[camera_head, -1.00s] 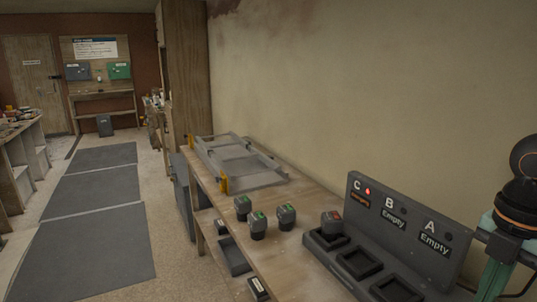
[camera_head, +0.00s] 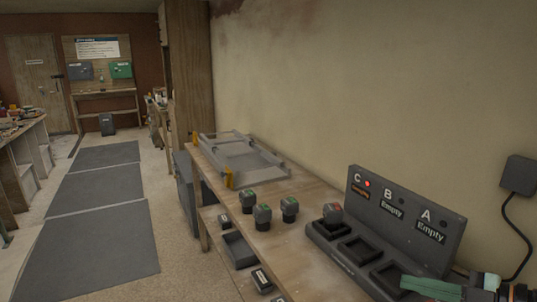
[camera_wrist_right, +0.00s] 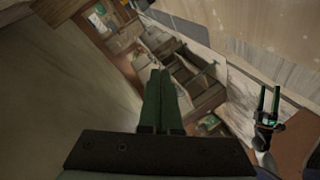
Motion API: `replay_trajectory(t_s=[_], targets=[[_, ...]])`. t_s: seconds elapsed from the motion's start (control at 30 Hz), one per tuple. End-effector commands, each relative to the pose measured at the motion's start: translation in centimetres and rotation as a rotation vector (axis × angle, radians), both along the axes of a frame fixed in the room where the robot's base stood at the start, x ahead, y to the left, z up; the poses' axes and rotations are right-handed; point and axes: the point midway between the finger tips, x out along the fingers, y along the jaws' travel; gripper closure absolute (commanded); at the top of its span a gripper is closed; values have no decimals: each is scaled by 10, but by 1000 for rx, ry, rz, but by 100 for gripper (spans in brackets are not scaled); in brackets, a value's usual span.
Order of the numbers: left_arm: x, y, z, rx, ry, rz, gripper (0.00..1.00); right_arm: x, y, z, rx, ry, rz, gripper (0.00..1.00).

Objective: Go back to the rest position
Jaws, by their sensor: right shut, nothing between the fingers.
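My right gripper (camera_head: 404,284) comes in at the lower right of the head view, in front of the slot A end of the charging station. Its green fingers lie together in the right wrist view (camera_wrist_right: 160,72), with nothing between them. My left gripper (camera_wrist_right: 269,88) shows at the right of the right wrist view, its green fingers apart and empty. The charging station (camera_head: 414,241) has slots marked C, B and A. Slots B and A are labelled Empty.
Several grey blocks with green tops (camera_head: 263,217) stand on the wooden bench (camera_head: 295,245). A grey tray fixture (camera_head: 243,160) lies behind them. More dark blocks and a bin (camera_head: 240,249) are on the lower shelf. Grey floor mats (camera_head: 95,247) at the left are clear.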

Motion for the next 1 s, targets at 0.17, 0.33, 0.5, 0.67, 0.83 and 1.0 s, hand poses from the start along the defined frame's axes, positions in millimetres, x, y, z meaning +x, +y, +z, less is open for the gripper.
replay_trajectory(t_s=[0.17,0.33,0.5,0.67,0.83,1.0], targets=[[0,0,0,0,0,0,20,10,-30,-19,216,-79,-344,100],[0,0,0,0,0,0,20,2,-63,-59,314,-39,-677,100],[0,0,0,0,0,0,20,-31,-80,-120,349,128,-990,100],[0,0,0,0,0,0,20,-81,-67,-182,328,395,-1212,100],[0,0,0,0,0,0,20,-132,-34,-224,278,669,-1305,100],[0,0,0,0,0,0,20,-171,2,-244,238,883,-1313,100]])
